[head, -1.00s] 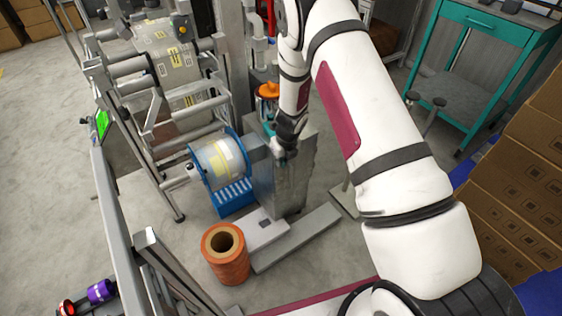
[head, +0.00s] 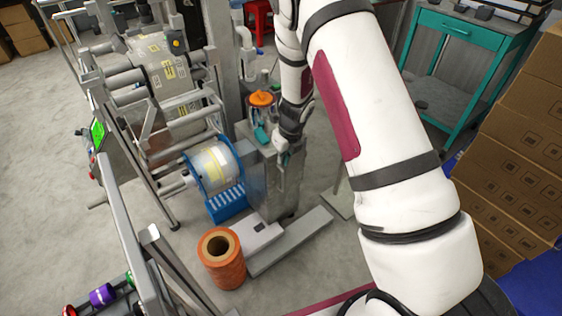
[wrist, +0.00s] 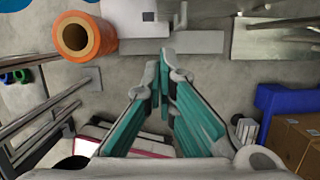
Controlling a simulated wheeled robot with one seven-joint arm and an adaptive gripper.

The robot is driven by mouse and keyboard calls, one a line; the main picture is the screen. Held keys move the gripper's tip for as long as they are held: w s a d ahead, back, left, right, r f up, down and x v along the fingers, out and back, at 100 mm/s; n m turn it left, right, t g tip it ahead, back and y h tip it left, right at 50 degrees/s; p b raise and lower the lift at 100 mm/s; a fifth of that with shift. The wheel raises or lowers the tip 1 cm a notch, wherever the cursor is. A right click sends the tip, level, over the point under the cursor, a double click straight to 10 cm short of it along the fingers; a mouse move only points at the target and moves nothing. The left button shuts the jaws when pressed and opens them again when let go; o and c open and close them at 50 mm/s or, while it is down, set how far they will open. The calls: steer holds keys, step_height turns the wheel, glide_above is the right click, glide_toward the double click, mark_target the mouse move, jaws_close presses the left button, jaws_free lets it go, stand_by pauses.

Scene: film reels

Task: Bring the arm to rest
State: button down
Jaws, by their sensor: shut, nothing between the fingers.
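My white arm reaches from the lower right of the head view up to the top middle, then its last links hang down beside the grey metal cabinet. My gripper (head: 283,152) is at the right side of that cabinet, small and partly dark in the head view. In the wrist view my gripper (wrist: 163,62) shows two teal-sided fingers with their tips close together and nothing between them. It is above the floor, apart from the orange film reel (wrist: 84,36).
The orange reel (head: 222,258) stands on the floor, left of a grey base plate (head: 290,242). A film machine with a clear reel (head: 212,168) in a blue holder (head: 227,203) is at left. Cardboard boxes (head: 515,150) and a teal table (head: 458,30) are at right.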

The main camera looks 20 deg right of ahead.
steer(key=s+a+r+n+y, duration=0.1)
steer(key=s+a+r+n, duration=0.1)
steer(key=s+r+n, duration=0.5)
steer(key=s+a+r+n+y, duration=0.1)
steer(key=s+a+r+n, duration=0.25)
steer(key=r, duration=0.75)
steer(key=s+a+r+n+y, duration=0.1)
steer(key=s+r+n, duration=0.3)
steer(key=r+n, duration=0.3)
steer(key=s+d+r+n+h, duration=0.1)
steer(key=s+d+r+n, duration=0.15)
steer(key=s+n, duration=0.45)
steer(key=s+d+r+n+g+h, duration=0.1)
steer(key=s+r+n, duration=0.2)
steer(key=s, duration=0.7)
steer(key=s+d+r+n+h, duration=0.1)
steer(key=s+r+n+h, duration=0.15)
steer(key=s+n, duration=0.45)
step_height(320, 180, up, 15)
steer(key=s+m+t+p, duration=0.1)
steer(key=s+t+p, duration=0.1)
steer(key=p, duration=1.1)
steer(key=shift+s+d+m+t+y, duration=0.25)
steer(key=shift+m+t+y, duration=0.05)
steer(key=shift+m+y, duration=0.05)
